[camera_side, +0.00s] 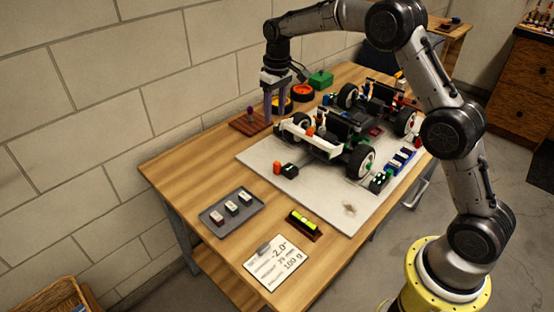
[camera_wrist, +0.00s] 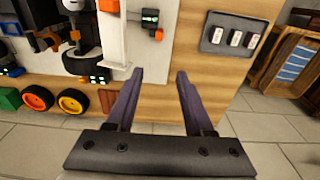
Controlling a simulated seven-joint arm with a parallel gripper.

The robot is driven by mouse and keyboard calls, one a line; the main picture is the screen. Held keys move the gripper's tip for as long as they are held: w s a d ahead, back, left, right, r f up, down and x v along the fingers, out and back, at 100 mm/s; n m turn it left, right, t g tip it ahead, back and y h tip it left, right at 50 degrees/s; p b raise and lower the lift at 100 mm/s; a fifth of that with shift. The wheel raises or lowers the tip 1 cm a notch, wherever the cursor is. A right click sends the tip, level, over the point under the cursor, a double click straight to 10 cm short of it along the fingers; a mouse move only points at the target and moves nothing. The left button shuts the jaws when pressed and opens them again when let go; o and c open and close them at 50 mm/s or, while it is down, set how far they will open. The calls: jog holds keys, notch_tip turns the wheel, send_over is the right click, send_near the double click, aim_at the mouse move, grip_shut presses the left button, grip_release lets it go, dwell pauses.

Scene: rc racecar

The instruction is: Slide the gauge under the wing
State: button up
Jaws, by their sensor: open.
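The white wing (camera_side: 312,140) spans the near end of the toy racecar (camera_side: 360,122); in the wrist view it is a white upright strip (camera_wrist: 114,38). My gripper (camera_side: 275,121) is pointing down at the wall side of the wing, over the table's back edge. Its two fingers (camera_wrist: 154,76) are apart, with nothing seen between them. I cannot tell for sure which item is the gauge. A small dark block with green marks (camera_side: 289,170) sits on the white board before the wing, beside an orange piece (camera_side: 277,168). The space under the wing is mostly hidden.
A wooden stand with a purple knob (camera_side: 250,122) is close to my gripper. Orange-rimmed wheels (camera_side: 302,92) and a green box (camera_side: 320,79) lie behind. A grey tray (camera_side: 244,204), spirit level (camera_side: 305,224) and note card (camera_side: 277,262) lie in front.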

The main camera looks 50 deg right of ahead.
send_over(277, 163)
notch_tip(277, 163, down, 5)
jog(key=shift+g, duration=0.4)
notch_tip(277, 163, down, 13)
jog(key=shift+w+d+r, duration=0.1)
grip_shut()
dwell(1.3)
